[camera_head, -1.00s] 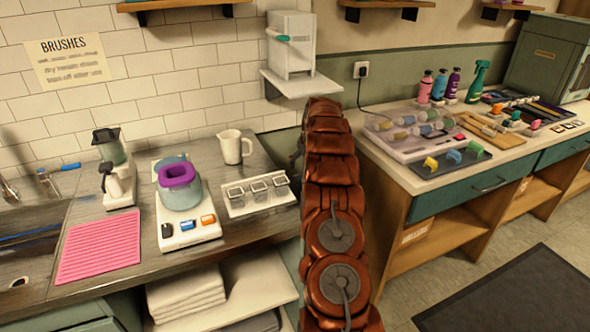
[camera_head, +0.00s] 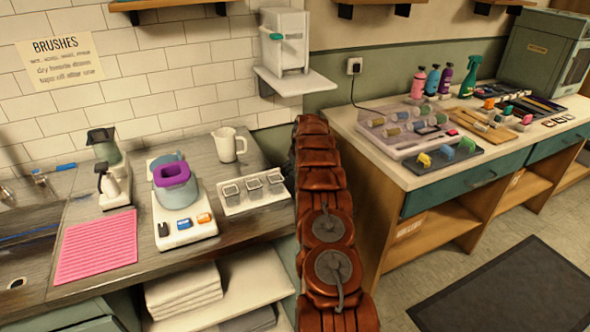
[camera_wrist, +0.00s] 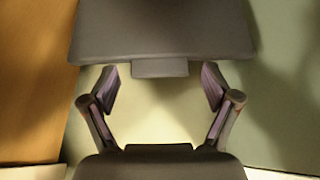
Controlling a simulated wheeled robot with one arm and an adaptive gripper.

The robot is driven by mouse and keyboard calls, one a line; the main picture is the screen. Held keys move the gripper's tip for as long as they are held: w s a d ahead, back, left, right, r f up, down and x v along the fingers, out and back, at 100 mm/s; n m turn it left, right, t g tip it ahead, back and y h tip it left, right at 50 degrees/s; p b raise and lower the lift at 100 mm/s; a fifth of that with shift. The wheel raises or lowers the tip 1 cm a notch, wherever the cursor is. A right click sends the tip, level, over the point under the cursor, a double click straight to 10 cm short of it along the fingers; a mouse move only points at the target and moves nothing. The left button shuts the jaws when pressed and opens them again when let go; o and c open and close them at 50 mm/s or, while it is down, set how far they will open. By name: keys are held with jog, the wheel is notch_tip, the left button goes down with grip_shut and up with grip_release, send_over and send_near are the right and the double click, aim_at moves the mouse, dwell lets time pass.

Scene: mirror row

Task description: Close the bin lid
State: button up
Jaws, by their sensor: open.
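No bin is recognisable in the head view. My arm fills its lower middle and hides the gap between the two counters and my gripper. In the wrist view my gripper (camera_wrist: 161,88) is open, its two fingers wide apart with nothing between them. A dark grey slab with a small tab (camera_wrist: 160,30) spans the top of the wrist view, beyond the fingertips. It may be the bin's lid, but I cannot tell for certain. A pale, blurred surface shows between the fingers. Whether anything touches the gripper cannot be told.
A wooden surface (camera_wrist: 35,80) and a green one (camera_wrist: 285,70) flank my gripper. The left counter holds a pink mat (camera_head: 96,247), scale (camera_head: 184,222) and white jug (camera_head: 229,146). The right counter (camera_head: 375,172) holds bottles and trays. Open floor with a dark mat (camera_head: 500,290) lies at right.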

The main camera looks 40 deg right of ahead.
grip_shut()
dwell(0.8)
jog(key=shift+s+a+b, duration=0.1)
jog(key=shift+s+b, duration=0.15)
jog(key=shift+b, duration=0.1)
